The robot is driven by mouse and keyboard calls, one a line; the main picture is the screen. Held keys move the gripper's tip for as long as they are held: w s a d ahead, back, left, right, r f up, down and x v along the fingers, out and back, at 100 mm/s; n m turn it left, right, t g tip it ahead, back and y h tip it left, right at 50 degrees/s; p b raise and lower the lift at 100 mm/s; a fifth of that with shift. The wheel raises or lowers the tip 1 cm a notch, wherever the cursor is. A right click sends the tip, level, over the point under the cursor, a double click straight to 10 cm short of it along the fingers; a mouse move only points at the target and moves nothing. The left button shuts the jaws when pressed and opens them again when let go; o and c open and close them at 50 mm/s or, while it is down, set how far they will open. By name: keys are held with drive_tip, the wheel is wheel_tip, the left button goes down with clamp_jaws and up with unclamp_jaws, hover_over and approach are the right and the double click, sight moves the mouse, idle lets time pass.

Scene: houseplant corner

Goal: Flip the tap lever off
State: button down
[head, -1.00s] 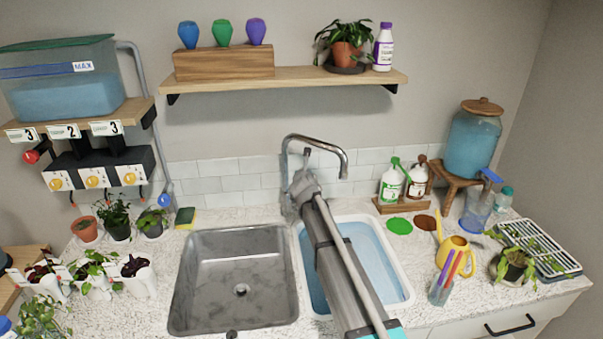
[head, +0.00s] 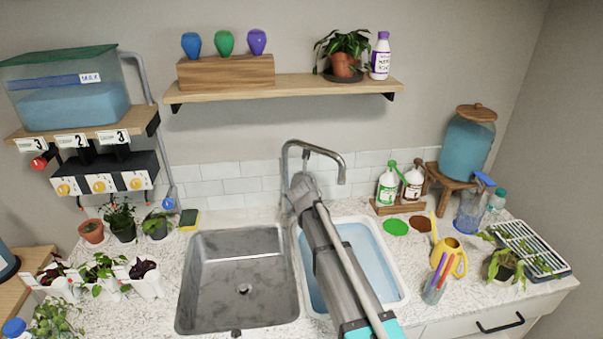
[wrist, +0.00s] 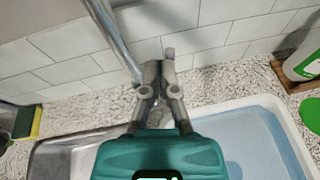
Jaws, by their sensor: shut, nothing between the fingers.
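The chrome tap (head: 285,165) rises behind the sinks, its spout arching to the right over the water-filled basin. Its post also shows in the wrist view (wrist: 112,40), left of my fingers. A thin upright grey piece (head: 306,158) shows beside the post, just above my gripper; I cannot tell whether it is the lever or a fingertip. My gripper (wrist: 161,66) is shut and empty, close to the tap's base in front of the tiles. My arm and gripper hide much of the tap's lower part, and I cannot make out the lever's position.
The empty metal sink (head: 240,285) lies left of the white basin of water (head: 372,262). A sponge (head: 189,219) sits left of the tap. Green and white bottles (head: 387,186) stand on a wooden tray to the right. A wooden shelf (head: 300,88) hangs above.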

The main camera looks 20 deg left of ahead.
drive_tip(key=shift+s+d+r+p, duration=0.15)
drive_tip(key=shift+s+r+p, duration=0.35)
drive_tip(key=shift+r, duration=0.2)
drive_tip(key=shift+s+d+r+p, duration=0.1)
drive_tip(key=shift+s+r+p, duration=0.25)
drive_tip(key=shift+r+p, duration=0.3)
drive_tip(key=shift+s+d+r+p, duration=0.15)
drive_tip(key=shift+s+r+p, duration=0.35)
drive_tip(key=shift+r, duration=0.2)
